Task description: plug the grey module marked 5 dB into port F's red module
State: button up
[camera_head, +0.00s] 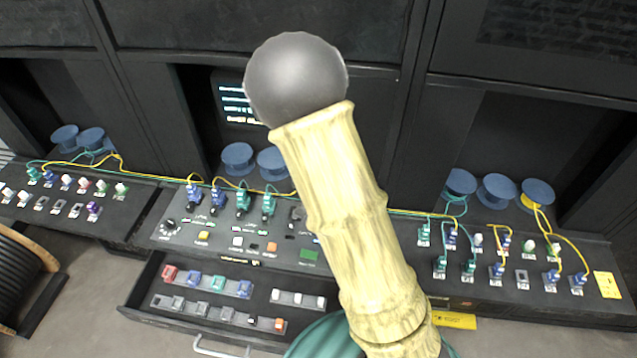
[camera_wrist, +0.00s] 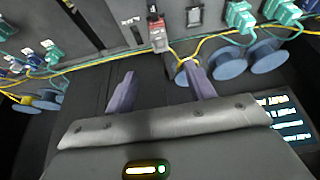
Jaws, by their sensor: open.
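My gripper (camera_wrist: 160,70) is open, with two purple fingers apart and nothing seen between them. In the head view my own arm hides it. A red module (camera_wrist: 158,38) stands on the panel just beyond the fingertips in the wrist view, apart from them. A small dark piece shows at its far end; I cannot tell what it is. Several grey modules (camera_head: 178,303) lie in a row in the open drawer. Their markings are too small to read, so I cannot tell which is 5 dB. Port letters are also unreadable.
The open drawer (camera_head: 137,303) also holds red, blue, teal and white modules. Teal and blue connectors (camera_head: 242,203) with yellow and teal fibres stand along the console. Blue spools (camera_head: 237,158) stand behind them. A lit screen (camera_wrist: 287,118) is close to my gripper's side.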

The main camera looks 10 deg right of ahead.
jog(key=p+v, duration=0.1)
jog(key=v, duration=0.4)
jog(key=shift+f, duration=0.1)
jog(key=shift+s, duration=0.15)
